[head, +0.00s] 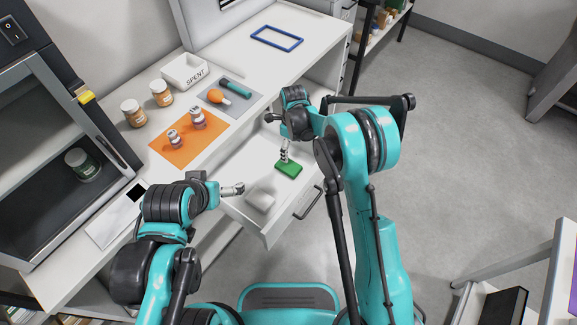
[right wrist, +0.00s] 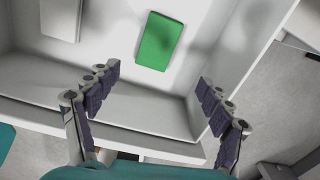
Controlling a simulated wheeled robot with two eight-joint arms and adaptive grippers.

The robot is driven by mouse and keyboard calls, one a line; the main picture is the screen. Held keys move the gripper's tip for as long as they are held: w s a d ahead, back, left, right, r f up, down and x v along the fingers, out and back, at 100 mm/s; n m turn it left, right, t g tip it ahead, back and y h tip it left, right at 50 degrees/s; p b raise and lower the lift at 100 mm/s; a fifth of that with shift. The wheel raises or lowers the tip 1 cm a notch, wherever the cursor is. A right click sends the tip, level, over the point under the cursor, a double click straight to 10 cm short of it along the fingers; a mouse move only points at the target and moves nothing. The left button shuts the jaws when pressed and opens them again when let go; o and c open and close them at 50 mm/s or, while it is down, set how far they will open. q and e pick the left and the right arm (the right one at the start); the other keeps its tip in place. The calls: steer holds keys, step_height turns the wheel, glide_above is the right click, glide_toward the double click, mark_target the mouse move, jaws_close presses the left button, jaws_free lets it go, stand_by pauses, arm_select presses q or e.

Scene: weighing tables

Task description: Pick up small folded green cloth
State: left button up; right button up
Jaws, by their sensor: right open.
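The small folded green cloth (head: 288,169) lies flat in the open white drawer (head: 228,207). It also shows in the right wrist view (right wrist: 160,41), at the top middle, beyond my fingertips. My right gripper (head: 285,153) is just above the far edge of the cloth in the head view. In the right wrist view my right gripper (right wrist: 158,77) is open, with nothing between its fingers. My left gripper (head: 236,189) is near the drawer's left side, away from the cloth; its fingers are too small to judge.
A folded white cloth-like item (head: 260,201) lies in the drawer near its front; the drawer handle (head: 307,203) sticks out. On the table are an orange mat (head: 190,150) with small jars, a grey mat (head: 240,107) with tools, a SPENT tray (head: 185,70) and brown bottles (head: 134,113).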

steer(key=m, duration=0.2)
glide_above(288, 165)
step_height(288, 165, down, 6)
steer(key=shift+s+d+f+b, duration=0.1)
steer(key=shift+s+b, duration=0.05)
steer(key=shift+b, duration=0.25)
step_height(288, 165, down, 5)
steer(key=shift+f+b, duration=0.1)
steer(key=shift+b, duration=1)
steer(key=shift+c, duration=0.6)
steer(key=c, duration=1)
step_height(288, 165, up, 10)
steer(key=p, duration=0.3)
